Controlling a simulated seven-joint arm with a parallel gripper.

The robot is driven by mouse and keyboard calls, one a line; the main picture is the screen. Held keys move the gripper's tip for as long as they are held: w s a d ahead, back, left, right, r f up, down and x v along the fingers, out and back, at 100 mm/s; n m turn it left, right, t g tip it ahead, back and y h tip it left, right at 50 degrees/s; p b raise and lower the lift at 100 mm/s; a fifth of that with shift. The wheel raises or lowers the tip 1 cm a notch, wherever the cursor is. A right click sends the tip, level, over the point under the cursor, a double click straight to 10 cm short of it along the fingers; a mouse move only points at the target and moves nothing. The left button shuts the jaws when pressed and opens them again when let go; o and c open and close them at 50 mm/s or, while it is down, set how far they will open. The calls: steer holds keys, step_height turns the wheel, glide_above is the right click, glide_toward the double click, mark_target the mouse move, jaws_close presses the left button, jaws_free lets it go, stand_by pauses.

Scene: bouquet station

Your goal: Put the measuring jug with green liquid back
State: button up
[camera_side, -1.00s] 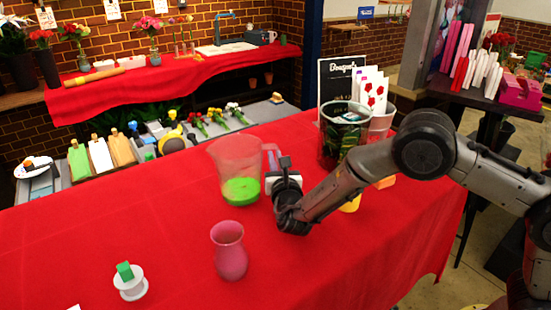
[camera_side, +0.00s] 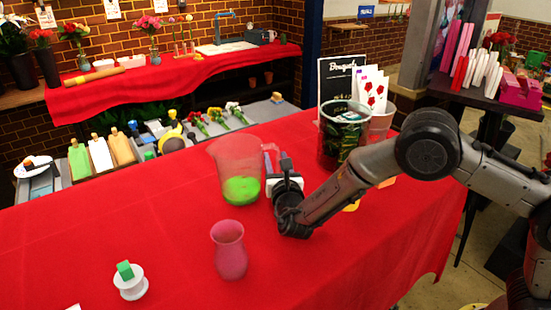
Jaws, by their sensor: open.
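The measuring jug (camera_side: 238,160) is clear and stands upright on the red-covered table, with green liquid (camera_side: 241,190) in its bottom. My gripper (camera_side: 275,170) is just to the right of the jug, low near the table, with its fingers pointing away from the camera. It is open, and I see nothing held in it. The wrist hides part of the fingers. I cannot tell whether the gripper touches the jug's handle side.
A pink vase (camera_side: 229,250) and a white spool with a green block (camera_side: 131,281) stand at the front. A dark leafy container (camera_side: 343,135) and a sign (camera_side: 340,78) stand behind my arm. The table's left part (camera_side: 110,220) is clear.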

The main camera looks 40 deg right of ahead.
steer(key=v, duration=1.1)
steer(key=s+d+r+m+g+h, duration=0.1)
steer(key=s+d+r+m+g, duration=0.1)
steer(key=d, duration=0.3)
steer(key=s+d+r+m+g+h, duration=0.1)
steer(key=s+d+r+m+g, duration=0.1)
steer(key=d+m, duration=0.3)
steer(key=s+d+r+m+g+h, duration=0.2)
steer(key=s+d+m+g, duration=0.1)
steer(key=d+m+g, duration=0.1)
steer(key=shift+s+d+r, duration=0.1)
steer(key=shift+d+r, duration=0.05)
steer(key=shift+d, duration=0.7)
steer(key=s+d+m+g+y, duration=0.2)
steer(key=s+m+g+y, duration=0.15)
steer(key=s+m, duration=0.45)
steer(key=s+d+m+g+y, duration=0.2)
steer(key=s+m+y, duration=0.25)
steer(key=s, duration=0.65)
steer(key=s+a+r+m+t+y, duration=0.2)
steer(key=s+a+m+t+y, duration=0.1)
steer(key=s+a+m, duration=0.2)
steer(key=shift+a+m+y, duration=0.3)
steer(key=shift+m+y, duration=0.1)
steer(key=shift+m, duration=0.55)
